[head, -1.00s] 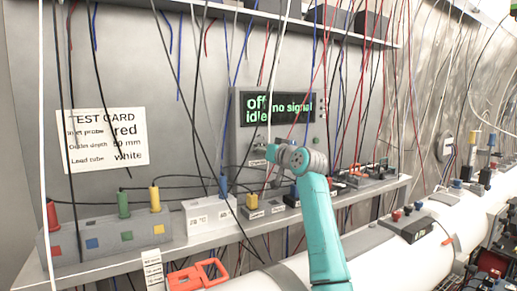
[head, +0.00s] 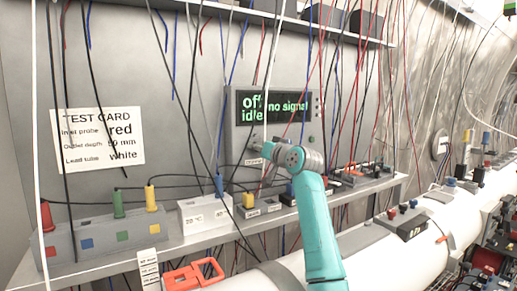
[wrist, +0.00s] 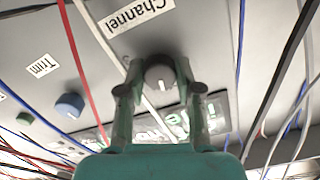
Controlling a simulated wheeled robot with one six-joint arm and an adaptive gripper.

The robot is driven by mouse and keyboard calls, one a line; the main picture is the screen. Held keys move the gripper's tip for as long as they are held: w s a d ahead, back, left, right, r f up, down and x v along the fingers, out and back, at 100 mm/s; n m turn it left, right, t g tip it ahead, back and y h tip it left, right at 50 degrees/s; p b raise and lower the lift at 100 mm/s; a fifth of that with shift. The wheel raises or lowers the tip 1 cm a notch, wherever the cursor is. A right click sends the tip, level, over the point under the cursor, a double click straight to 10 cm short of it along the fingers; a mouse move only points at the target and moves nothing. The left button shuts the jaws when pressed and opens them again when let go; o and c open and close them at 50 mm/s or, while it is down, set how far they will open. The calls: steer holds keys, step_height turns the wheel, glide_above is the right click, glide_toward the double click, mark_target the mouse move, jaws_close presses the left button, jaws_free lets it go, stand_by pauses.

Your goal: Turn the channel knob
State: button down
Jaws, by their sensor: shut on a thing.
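The channel knob (wrist: 160,76) is a round grey knob with a white pointer line, beside an upside-down "Channel" label (wrist: 137,13) in the wrist view. My gripper (wrist: 160,88) has one finger on each side of the knob and is shut on it. In the head view my gripper (head: 268,149) is against the lower part of the grey panel box (head: 234,130), and the knob is hidden there. The panel's screen (head: 275,106) reads "off", "idle" and "no signal" in green.
A blue knob (wrist: 69,105) lies near a "Trim" label (wrist: 42,66). Several thin cables hang around the panel and my arm. A shelf below holds coloured plugs and a white box (head: 205,212). A test card (head: 104,136) is on the wall at left.

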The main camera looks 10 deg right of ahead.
steer(key=m, duration=0.5)
steer(key=shift+d, duration=0.1)
steer(key=shift+m, duration=0.4)
steer(key=c, duration=0.8)
jaws_free()
steer(key=shift+o, duration=0.2)
steer(key=v, duration=0.7)
steer(key=shift+s, duration=0.2)
